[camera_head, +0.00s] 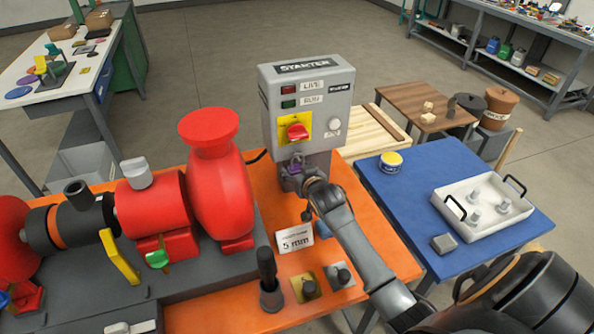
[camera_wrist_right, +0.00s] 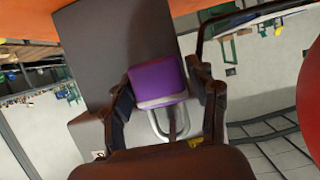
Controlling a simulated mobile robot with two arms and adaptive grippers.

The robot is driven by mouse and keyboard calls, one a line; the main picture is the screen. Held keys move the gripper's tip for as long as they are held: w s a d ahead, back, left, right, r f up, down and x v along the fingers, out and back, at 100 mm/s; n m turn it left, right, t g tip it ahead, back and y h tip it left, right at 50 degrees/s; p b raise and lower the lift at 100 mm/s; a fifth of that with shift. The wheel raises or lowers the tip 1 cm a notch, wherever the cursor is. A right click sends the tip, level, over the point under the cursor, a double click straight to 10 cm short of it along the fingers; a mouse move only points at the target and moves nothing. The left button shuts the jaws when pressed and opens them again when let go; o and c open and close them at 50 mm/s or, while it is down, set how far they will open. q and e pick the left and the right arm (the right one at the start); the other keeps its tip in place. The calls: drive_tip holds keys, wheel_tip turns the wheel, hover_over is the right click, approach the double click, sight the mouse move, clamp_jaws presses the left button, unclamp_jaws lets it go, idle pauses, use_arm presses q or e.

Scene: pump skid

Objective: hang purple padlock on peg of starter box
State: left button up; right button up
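The grey starter box (camera_head: 308,105) stands at the back of the orange skid, with a red knob on a yellow plate. My right gripper (camera_head: 296,178) is just below and in front of its face. The purple padlock (camera_head: 295,168) is a small patch between the fingers there. In the right wrist view the padlock (camera_wrist_right: 158,80) sits between both fingertips of my gripper (camera_wrist_right: 160,80), which appear closed on its sides. Its metal shackle (camera_wrist_right: 153,124) shows below the body, with a dark bar in its loop. I cannot tell whether this is the peg. My left gripper is out of view.
A red pump (camera_head: 215,180) stands left of the starter box. A "5 mm" card (camera_head: 295,238) and a dark upright handle (camera_head: 267,265) are in front. A blue table (camera_head: 400,210) at right carries a white tray (camera_head: 459,197) and a yellow tin (camera_head: 391,161).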

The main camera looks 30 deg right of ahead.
drive_tip(key=shift+o, duration=0.2)
drive_tip(key=v, duration=1.2)
